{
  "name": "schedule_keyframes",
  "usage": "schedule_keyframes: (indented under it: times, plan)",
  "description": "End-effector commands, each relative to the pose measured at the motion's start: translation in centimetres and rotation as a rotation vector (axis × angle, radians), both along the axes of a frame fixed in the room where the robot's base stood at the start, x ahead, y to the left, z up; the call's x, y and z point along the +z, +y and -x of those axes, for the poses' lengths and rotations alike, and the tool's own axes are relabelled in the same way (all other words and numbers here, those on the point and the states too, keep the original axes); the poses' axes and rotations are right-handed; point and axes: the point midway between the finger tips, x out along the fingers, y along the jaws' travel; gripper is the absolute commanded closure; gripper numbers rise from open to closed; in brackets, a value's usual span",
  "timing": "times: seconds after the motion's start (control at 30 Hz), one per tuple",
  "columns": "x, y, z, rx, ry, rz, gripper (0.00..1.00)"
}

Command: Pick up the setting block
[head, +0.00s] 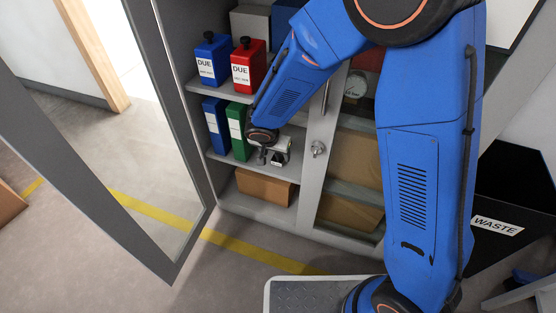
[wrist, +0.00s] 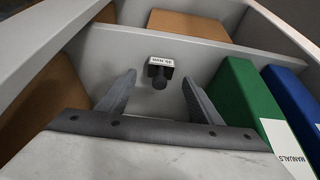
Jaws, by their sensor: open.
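The setting block is most likely the small black block (wrist: 160,71) with a round dark knob and a white label, whose print is too small to read surely. It sits on the grey cabinet shelf in the wrist view. My gripper (wrist: 159,81) is open, its two grey fingers spread to the left and right of the knob, with a gap on both sides. Nothing is held. In the head view my gripper (head: 274,157) is inside the cabinet at the middle shelf, right of the green binder. There the block is mostly hidden or too small to make out surely.
A green binder (wrist: 246,95) and a blue binder (wrist: 292,100) stand close to the right finger in the wrist view. Red (head: 248,66) and blue (head: 212,60) DUE containers stand on the shelf above. A cardboard box (head: 263,187) is below. The glass door (head: 105,130) stands open.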

Motion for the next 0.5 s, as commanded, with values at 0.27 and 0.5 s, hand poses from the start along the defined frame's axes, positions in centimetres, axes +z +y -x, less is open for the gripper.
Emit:
schedule_keyframes:
  times: [0.27,0.5]
  plan:
    - [-3.3,-0.5,-1.4,-0.001,0.002,0.001,0.41]
    - [-4.0,-0.5,-1.7,0.000,0.000,-0.001,0.41]
